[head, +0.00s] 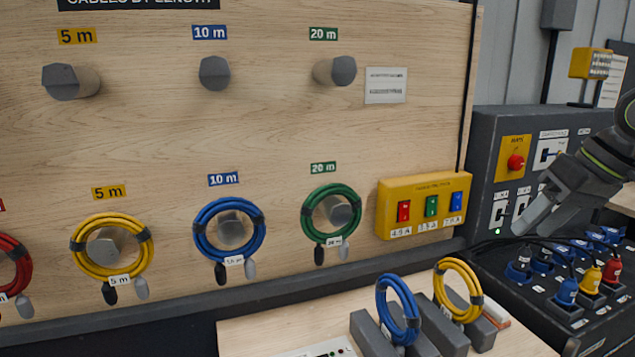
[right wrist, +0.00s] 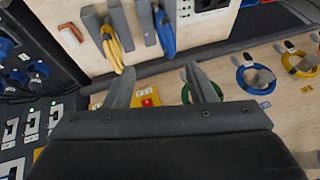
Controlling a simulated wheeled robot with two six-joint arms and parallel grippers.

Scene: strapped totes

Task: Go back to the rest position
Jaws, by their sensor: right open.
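My right gripper (head: 536,212) is at the right of the head view, in front of the dark switch panel. In the right wrist view its two fingers (right wrist: 160,90) stand apart with nothing between them. My left gripper is not in the head view. A blue cable coil (head: 398,308) and a yellow cable coil (head: 458,288) stand in grey holders on the bench at the lower middle. Yellow (head: 112,247), blue (head: 229,237) and green (head: 331,215) coils hang on pegs of the wooden board.
A yellow switch box (head: 424,205) is fixed on the board's lower right. The dark panel (head: 497,150) and its row of plugs (head: 590,280) lie close around my right gripper. Three upper pegs, such as the middle one (head: 214,73), are bare. The bench (head: 290,325) has bare wood at its left.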

